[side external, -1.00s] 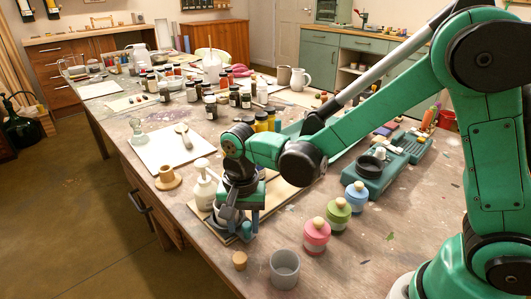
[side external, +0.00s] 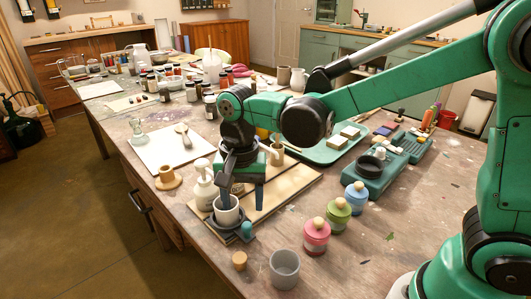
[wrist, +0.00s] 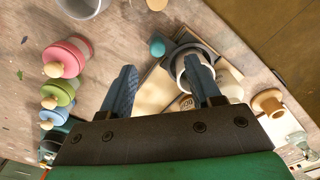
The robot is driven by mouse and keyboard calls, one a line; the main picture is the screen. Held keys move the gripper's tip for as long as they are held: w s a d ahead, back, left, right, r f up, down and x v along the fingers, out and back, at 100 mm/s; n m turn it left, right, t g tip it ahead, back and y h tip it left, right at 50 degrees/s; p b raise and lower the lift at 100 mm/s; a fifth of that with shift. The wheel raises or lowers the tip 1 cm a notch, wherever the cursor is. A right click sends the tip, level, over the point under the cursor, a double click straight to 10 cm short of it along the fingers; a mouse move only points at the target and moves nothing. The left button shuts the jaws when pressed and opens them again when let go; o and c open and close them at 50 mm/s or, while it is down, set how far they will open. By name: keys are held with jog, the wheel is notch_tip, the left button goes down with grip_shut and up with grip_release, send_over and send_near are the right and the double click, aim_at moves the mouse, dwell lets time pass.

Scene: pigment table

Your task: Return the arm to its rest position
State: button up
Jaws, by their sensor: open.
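My gripper (side external: 243,205) is open, pointing down over the wooden board (side external: 285,195); its two blue fingers also show in the wrist view (wrist: 160,92). A white cup (side external: 227,217) stands upright in a dark round holder (side external: 236,237) near the table's front edge. One finger overlaps the cup's opening in both views; I cannot tell whether it is above the cup or inside its rim. The other finger is to the right of the cup in the side view. Nothing is held between the fingers.
Pink (side external: 316,238), green (side external: 339,214) and blue (side external: 356,198) jars stand to the right. A grey cup (side external: 284,268) is in front. A green tray (side external: 325,150) lies behind.

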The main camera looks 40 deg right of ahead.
jog(key=shift+s+d+r, duration=0.1)
jog(key=shift+d+r, duration=0.15)
jog(key=shift+r, duration=0.05)
jog(key=s+d+r+n+t, duration=0.3)
jog(key=s+d+n+t, duration=0.2)
jog(key=d+n+t, duration=0.2)
jog(key=shift+s+d+r+n, duration=0.35)
jog(key=shift+d+n, duration=0.4)
jog(key=shift+n, duration=0.25)
